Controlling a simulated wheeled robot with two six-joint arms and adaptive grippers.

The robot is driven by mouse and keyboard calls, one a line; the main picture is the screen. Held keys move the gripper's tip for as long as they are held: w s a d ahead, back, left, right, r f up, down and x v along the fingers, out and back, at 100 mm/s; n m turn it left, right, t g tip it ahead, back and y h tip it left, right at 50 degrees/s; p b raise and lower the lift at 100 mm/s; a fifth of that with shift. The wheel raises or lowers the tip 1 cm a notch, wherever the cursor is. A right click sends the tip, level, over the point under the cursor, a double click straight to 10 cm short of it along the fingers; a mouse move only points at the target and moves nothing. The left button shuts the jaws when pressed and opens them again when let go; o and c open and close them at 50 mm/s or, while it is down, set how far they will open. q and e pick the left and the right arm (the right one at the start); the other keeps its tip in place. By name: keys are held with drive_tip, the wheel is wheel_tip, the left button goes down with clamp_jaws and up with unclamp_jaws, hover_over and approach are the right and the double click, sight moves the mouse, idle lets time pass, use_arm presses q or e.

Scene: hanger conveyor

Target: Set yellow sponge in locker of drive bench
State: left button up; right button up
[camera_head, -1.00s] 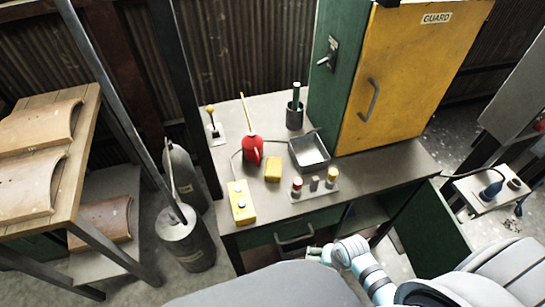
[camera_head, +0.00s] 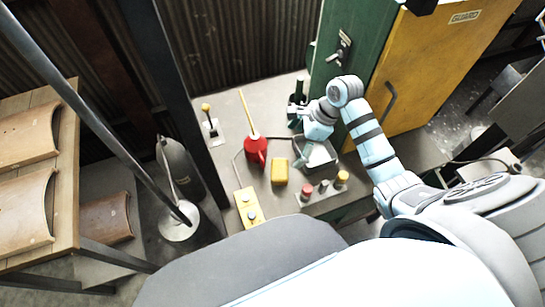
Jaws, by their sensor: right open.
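The yellow sponge (camera_head: 279,172) lies on the grey top of the drive bench (camera_head: 233,160), between a red oil can and a metal tray. My right gripper (camera_head: 295,117) is over the bench top, beyond the sponge and apart from it, near the dark cup with the green handle. It is open, with nothing seen in it. My arm and body cover the front of the bench, so the locker's opening is hidden. My left gripper is out of view.
The red oil can (camera_head: 255,151) stands left of the sponge. The metal tray (camera_head: 319,157) and a row of knobs (camera_head: 324,189) are to its right. A yellow button box (camera_head: 249,207) is at the front left. A yellow guard door (camera_head: 425,70) stands behind.

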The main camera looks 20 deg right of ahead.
drive_tip(key=b, duration=0.3)
hover_over(280, 169)
drive_tip(key=d, duration=0.1)
drive_tip(key=f, duration=0.7)
drive_tip(key=shift+s+f, duration=0.25)
drive_tip(key=shift+s, duration=0.05)
drive_tip(key=x, duration=0.3)
drive_tip(key=d+b+x, duration=0.1)
drive_tip(key=x, duration=0.1)
drive_tip(key=shift+w+a+f, duration=0.1)
drive_tip(key=shift+a+f, duration=0.05)
drive_tip(key=shift+f, duration=0.35)
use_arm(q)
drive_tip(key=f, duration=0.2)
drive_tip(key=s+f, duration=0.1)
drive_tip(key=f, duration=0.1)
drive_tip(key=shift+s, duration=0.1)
use_arm(e)
drive_tip(key=shift+r, duration=0.1)
drive_tip(key=shift+c, duration=1)
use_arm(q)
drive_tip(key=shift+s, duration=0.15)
use_arm(e)
drive_tip(key=c, duration=0.9)
